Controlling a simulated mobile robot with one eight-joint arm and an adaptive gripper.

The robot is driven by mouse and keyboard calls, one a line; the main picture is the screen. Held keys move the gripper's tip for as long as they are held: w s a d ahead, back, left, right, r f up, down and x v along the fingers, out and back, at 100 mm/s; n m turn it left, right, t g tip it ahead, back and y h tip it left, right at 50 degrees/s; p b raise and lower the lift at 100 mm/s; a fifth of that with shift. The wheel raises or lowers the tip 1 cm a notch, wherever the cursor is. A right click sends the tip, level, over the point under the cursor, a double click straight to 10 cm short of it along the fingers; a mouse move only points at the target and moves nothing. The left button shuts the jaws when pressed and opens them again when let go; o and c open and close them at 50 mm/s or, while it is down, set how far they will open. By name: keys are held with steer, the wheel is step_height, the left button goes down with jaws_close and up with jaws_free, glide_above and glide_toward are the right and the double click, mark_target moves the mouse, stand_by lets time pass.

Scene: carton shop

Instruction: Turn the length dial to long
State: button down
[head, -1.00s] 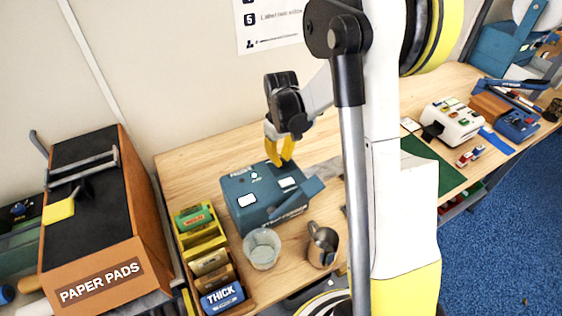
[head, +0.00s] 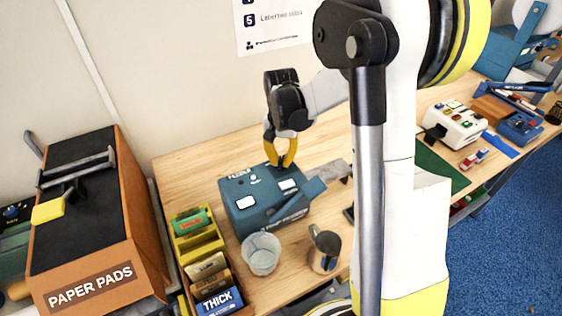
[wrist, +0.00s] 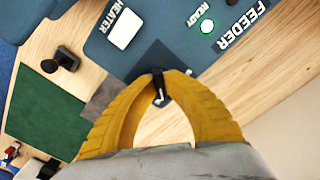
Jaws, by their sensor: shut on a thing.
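The blue feeder machine (head: 265,208) stands on the wooden table, and its top also shows in the wrist view (wrist: 165,32). My gripper (head: 281,164) points down at the machine's back right part. In the wrist view, the yellow fingers of my gripper (wrist: 160,75) are shut on a small black dial (wrist: 158,84) at the machine's edge. A small white mark shows beside it between the fingers. The fingers hide most of the dial. I cannot read any short or long marking, so its setting cannot be told.
A clear cup (head: 261,254) and a metal jug (head: 324,249) stand in front of the machine. An organizer with a THICK block (head: 220,301) is at left, beside the paper pads box (head: 95,275). A green mat (head: 440,167) and a white device (head: 454,124) lie right.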

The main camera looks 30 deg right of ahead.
mark_target(281, 160)
steer(key=shift+m, duration=0.6)
steer(key=c, duration=1.5)
jaws_free()
steer(key=shift+r, duration=0.1)
step_height(281, 160, up, 12)
steer(key=shift+f, duration=0.1)
